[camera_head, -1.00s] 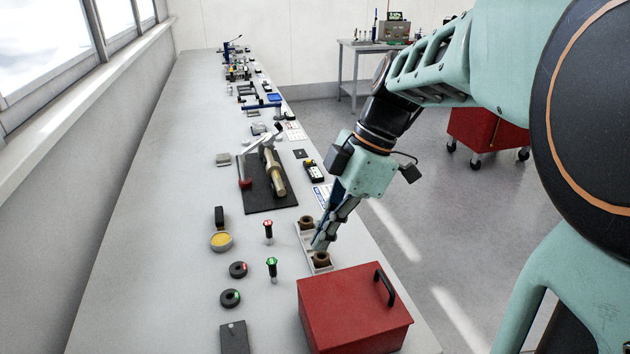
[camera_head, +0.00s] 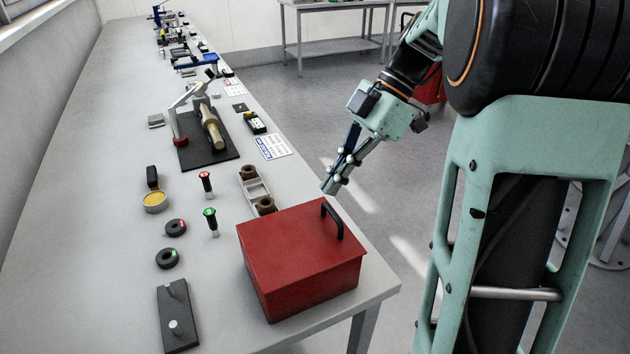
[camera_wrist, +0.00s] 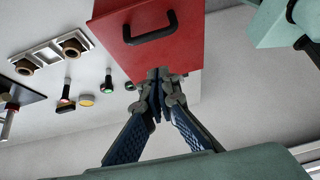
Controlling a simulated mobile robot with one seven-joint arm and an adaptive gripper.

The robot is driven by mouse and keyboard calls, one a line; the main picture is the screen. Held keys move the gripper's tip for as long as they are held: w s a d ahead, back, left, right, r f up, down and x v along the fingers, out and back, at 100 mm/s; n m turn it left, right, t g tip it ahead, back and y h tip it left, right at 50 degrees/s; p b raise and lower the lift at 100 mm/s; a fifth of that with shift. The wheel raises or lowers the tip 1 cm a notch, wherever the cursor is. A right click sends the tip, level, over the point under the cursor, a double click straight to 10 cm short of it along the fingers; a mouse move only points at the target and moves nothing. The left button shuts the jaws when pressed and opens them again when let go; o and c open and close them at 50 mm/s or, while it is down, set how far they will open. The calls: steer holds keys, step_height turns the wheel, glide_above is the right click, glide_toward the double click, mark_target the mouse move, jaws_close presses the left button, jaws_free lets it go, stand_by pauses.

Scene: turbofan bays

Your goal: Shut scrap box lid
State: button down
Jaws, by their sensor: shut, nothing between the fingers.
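The red scrap box (camera_head: 303,284) stands on the near right end of the long grey bench. Its red lid (camera_head: 285,243) lies flat over the top, with a black handle (camera_head: 332,220) along its right edge. The box and handle also show in the wrist view (camera_wrist: 185,50). My gripper (camera_head: 330,188) is shut and empty. In the head view it is just beyond the box's handle side, above and apart from it as far as I can tell. In the wrist view the fingertips (camera_wrist: 160,75) overlap the red box; contact cannot be told.
A grey tray (camera_head: 256,190) with brown bushings lies behind the box. Red (camera_head: 205,184) and green (camera_head: 211,221) topped pins, black rings (camera_head: 169,258) and a dark block (camera_head: 177,317) lie to its left.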

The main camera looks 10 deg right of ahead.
step_height(320, 180, down, 6)
steer(key=d+b, duration=0.3)
steer(key=shift+w+f+b, duration=0.25)
steer(key=shift+w+b, duration=0.1)
stand_by(0.3)
